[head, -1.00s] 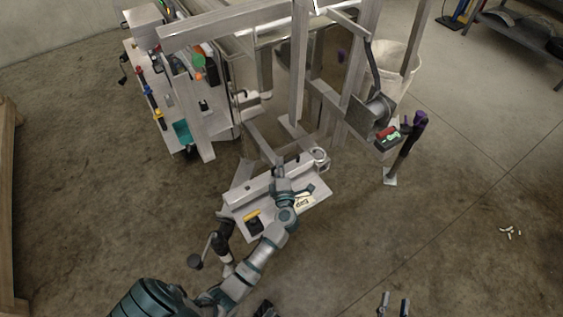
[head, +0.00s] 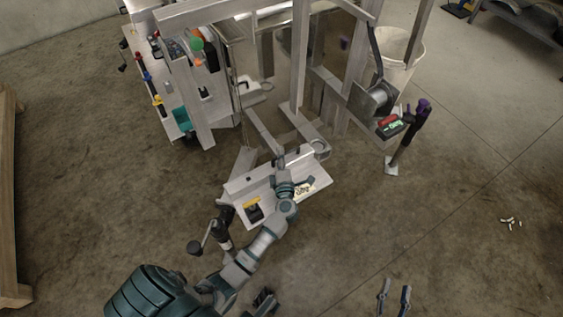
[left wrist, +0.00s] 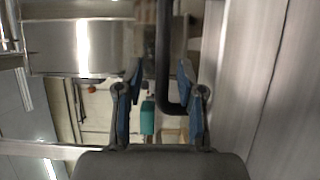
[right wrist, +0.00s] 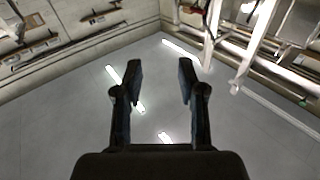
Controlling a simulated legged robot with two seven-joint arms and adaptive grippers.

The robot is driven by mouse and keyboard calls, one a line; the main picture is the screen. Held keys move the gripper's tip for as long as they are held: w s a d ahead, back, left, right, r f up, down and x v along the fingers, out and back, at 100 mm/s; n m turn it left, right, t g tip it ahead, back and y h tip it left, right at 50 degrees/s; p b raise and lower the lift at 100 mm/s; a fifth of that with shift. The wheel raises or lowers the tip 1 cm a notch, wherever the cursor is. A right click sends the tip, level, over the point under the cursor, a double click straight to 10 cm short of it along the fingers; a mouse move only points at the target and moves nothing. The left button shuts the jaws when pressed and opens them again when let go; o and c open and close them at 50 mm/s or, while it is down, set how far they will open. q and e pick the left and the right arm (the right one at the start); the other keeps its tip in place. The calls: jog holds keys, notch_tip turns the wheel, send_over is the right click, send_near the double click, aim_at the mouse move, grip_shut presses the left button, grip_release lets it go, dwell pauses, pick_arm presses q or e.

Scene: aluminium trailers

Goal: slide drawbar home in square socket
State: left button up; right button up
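A pale aluminium beam (head: 245,183) lies crosswise above a flat plate at the trailer's front; I cannot tell for sure which bar is the drawbar. Sloping frame bars (head: 263,131) run from it toward the trailer. A round grey fitting (head: 320,149) sits at the beam's right end. I cannot make out the square socket. My left gripper (head: 284,180) is over the plate, close in front of the beam. In the left wrist view its fingers (left wrist: 160,75) are open, with a dark bent rod (left wrist: 163,50) showing between them, apparently untouched. My right gripper (head: 393,292) is open and empty over the floor.
A jack with a crank (head: 224,226) stands at the plate's left. A post with purple grips (head: 408,138) and a winch (head: 377,97) are to the right. A tool-laden shelf (head: 180,85) is at left. The floor (head: 430,220) at right is mostly clear.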

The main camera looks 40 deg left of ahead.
pick_arm(q)
jog(key=shift+f, duration=0.1)
